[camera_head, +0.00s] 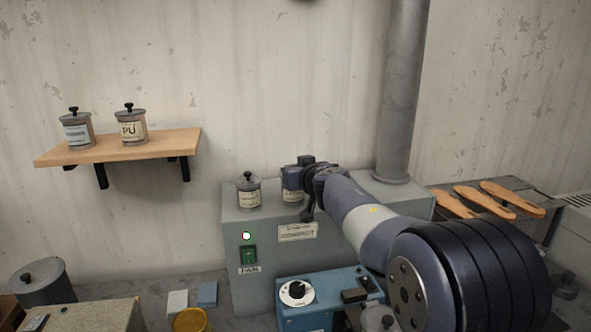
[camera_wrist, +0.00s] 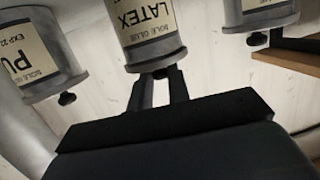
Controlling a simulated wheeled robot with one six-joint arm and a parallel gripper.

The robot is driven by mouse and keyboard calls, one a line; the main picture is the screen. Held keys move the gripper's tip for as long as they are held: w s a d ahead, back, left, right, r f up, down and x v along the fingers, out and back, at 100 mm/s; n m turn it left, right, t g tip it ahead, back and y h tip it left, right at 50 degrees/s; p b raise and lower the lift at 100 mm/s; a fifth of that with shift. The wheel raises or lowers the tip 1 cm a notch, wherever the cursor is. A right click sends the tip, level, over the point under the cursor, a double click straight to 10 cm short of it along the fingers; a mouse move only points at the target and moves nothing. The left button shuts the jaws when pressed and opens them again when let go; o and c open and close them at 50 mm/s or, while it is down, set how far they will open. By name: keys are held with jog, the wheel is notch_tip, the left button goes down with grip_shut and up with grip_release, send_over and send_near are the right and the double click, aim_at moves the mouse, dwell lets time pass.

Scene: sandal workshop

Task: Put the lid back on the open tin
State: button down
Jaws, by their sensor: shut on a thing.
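My gripper (camera_head: 302,162) is over a labelled tin (camera_head: 292,198) on top of the grey fan box. In the wrist view, where the tins appear upside down, my fingers (camera_wrist: 160,88) are shut on the black knob (camera_wrist: 159,74) of a grey lid (camera_wrist: 153,66). The lid lies against the mouth of the tin labelled LATEX (camera_wrist: 140,25). I cannot tell whether it is fully seated. The tin labelled PU (camera_wrist: 38,62) beside it has a knobbed lid.
Another lidded tin (camera_head: 248,193) stands just left of my gripper on the fan box (camera_head: 275,262). Two lidded tins stand on the wooden shelf (camera_head: 120,150). A grey pipe (camera_head: 402,90) rises behind my arm. Sandal soles (camera_head: 483,202) lie at the right.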

dwell(0.4)
jog(key=c, duration=1.3)
grip_release()
jog(key=shift+o, duration=0.7)
jog(key=o, duration=0.4)
jog(key=shift+r+p, duration=1.25)
jog(key=shift+r, duration=2.3)
jog(key=shift+c, duration=0.4)
